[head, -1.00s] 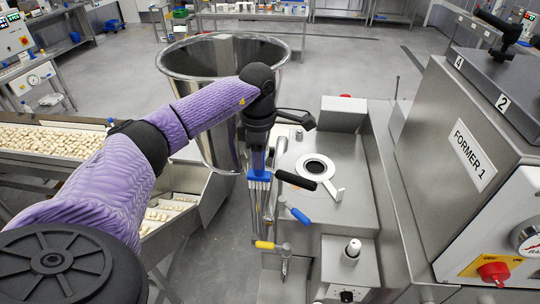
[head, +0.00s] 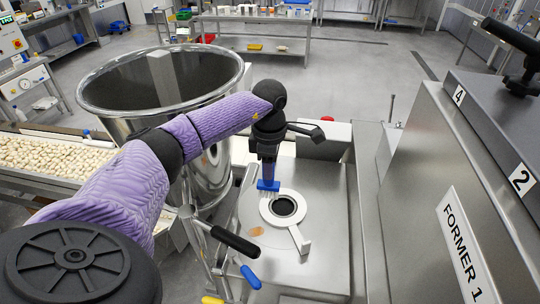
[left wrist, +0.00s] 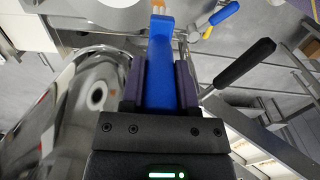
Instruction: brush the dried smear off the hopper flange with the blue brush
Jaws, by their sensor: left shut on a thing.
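My left gripper (head: 268,160) is shut on the blue brush (head: 268,185), which points down with pale bristles. In the left wrist view, the blue handle (left wrist: 160,75) sits between the two jaws. The brush is at the upper left side of the white hopper flange (head: 297,232), a ring around a dark round opening. I cannot tell whether the bristles touch the surface. A tan smear (head: 257,231) shows on the steel just left of and below the ring, below the brush in the picture. My right gripper is not in view.
A large steel bowl (head: 105,118) stands left, close behind my arm. Levers with black (head: 235,242), blue (head: 250,277) and yellow grips stand at the left front edge of the machine. The FORMER 1 housing (head: 470,235) bounds the right. The steel top (head: 320,265) around the flange is mostly clear.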

